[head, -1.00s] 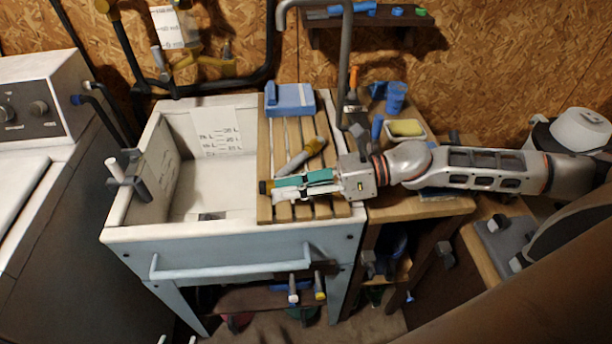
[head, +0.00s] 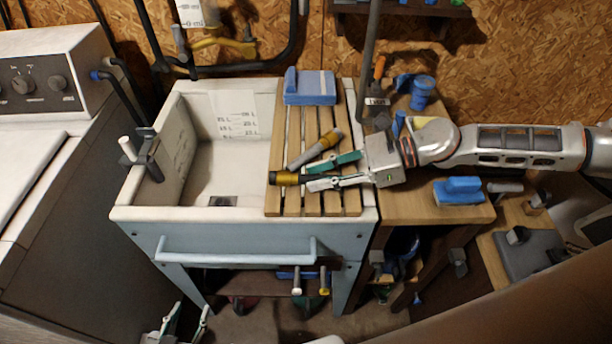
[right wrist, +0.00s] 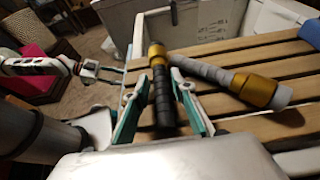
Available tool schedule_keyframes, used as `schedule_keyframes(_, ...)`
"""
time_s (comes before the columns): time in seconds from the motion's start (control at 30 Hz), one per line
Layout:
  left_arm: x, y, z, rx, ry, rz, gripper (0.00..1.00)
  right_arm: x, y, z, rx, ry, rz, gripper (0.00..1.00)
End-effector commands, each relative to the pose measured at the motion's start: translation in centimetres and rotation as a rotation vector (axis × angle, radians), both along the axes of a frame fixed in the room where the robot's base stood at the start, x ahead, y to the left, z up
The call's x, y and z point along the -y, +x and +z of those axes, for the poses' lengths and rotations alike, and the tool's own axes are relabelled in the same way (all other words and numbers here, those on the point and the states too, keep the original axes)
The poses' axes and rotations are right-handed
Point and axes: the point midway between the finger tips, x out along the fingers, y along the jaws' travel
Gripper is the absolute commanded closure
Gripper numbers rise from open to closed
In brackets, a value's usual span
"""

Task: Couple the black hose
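A short black hose piece with a gold collar (head: 287,178) lies on the slatted wooden board over the sink's right side. It also shows in the right wrist view (right wrist: 159,92), its ribbed black part between my finger pads. My right gripper (head: 306,179) appears open around it, with the fingers apart and small gaps beside the hose. A grey ribbed hose piece with a gold collar and pale end (head: 316,148) lies slanted just behind it; the right wrist view shows it to the right (right wrist: 230,80). My left gripper (head: 192,307) is open and empty, low in front of the sink.
The white sink basin (head: 225,160) is empty, with a clamp holding a white peg (head: 128,148) on its left rim. A blue box (head: 310,88) sits at the board's back. A blue brush (head: 460,191) lies on the right-hand table. A towel bar (head: 235,257) crosses the sink's front.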

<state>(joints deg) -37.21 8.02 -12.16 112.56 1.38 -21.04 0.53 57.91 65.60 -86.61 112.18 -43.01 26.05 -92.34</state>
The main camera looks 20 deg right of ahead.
Motion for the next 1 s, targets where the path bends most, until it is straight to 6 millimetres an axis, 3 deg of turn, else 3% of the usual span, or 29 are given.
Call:
schedule_keyframes(0.13, 0.0, 0.0, 0.3, 0.0, 0.001, -0.001, 0.6, -1.5, 0.4, -0.5, -0.001, 0.001, 0.0, 0.75)
schedule_keyframes(0.4, 0.0, -0.1, 0.1, -0.004, 0.002, 0.0, 0.6, -1.7, 0.5, -0.8, -0.001, 0.0, -0.003, 0.75)
schedule_keyframes(0.5, 0.0, -0.1, 0.1, -0.004, 0.002, 0.0, 0.6, -1.7, 0.5, -0.8, -0.001, 0.0, -0.002, 0.98)
schedule_keyframes(0.53, 0.0, -0.1, 0.1, -0.004, 0.002, 0.0, 0.6, -1.7, 0.5, -0.7, -0.001, 0.0, -0.002, 1.0)
schedule_keyframes(1.0, 0.0, 0.1, 0.5, 0.001, 0.001, 0.0, 0.6, -1.7, 0.6, 0.0, 0.0, 0.001, -0.002, 1.0)
